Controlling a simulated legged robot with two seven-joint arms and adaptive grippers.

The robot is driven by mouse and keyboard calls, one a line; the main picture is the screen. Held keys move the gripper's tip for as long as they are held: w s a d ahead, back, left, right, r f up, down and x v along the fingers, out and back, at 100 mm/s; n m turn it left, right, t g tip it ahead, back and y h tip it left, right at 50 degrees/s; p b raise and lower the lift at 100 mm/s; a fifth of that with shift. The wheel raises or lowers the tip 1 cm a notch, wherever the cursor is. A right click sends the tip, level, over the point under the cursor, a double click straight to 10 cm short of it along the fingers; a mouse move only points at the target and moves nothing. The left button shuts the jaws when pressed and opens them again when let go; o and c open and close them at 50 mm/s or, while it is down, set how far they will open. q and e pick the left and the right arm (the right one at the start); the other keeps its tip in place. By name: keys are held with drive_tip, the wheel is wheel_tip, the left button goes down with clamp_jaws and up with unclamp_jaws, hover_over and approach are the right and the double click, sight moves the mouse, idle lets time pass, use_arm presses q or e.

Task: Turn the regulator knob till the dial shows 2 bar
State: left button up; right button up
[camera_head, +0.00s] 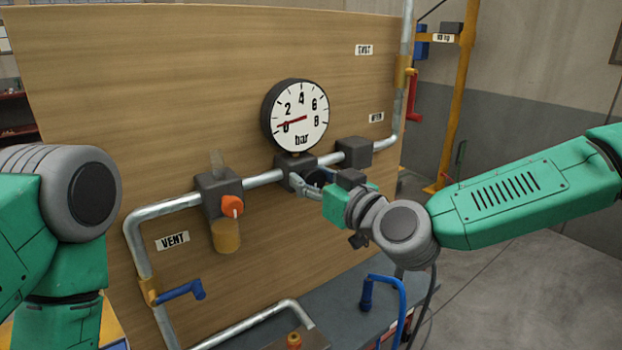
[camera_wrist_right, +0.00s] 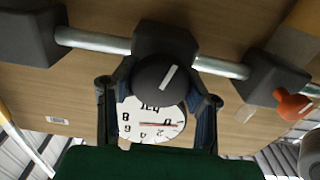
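The round white dial (camera_head: 299,118) is on the wooden panel, marked in bar. Its red needle points at about 0. It shows upside down in the right wrist view (camera_wrist_right: 160,130), partly hidden by the knob. The dark round regulator knob (camera_wrist_right: 165,80) has a white line mark and sits on a dark block (camera_head: 296,166) on the pipe, below the dial. My right gripper (camera_head: 300,183) is at the knob. In the wrist view its fingers (camera_wrist_right: 159,95) stand on both sides of the knob, with gaps visible. My left gripper is out of view.
An orange knob (camera_head: 232,206) on another valve block is left of the regulator, above a yellowish bowl (camera_head: 226,236). A blue lever (camera_head: 181,291) is at lower left, below the VENT label (camera_head: 172,241). A dark block (camera_head: 354,151) is just right of the regulator.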

drive_tip(key=shift+f, duration=0.1)
drive_tip(key=shift+s, duration=0.1)
drive_tip(key=shift+f, duration=0.1)
idle(0.4)
drive_tip(key=shift+m+b, duration=0.3)
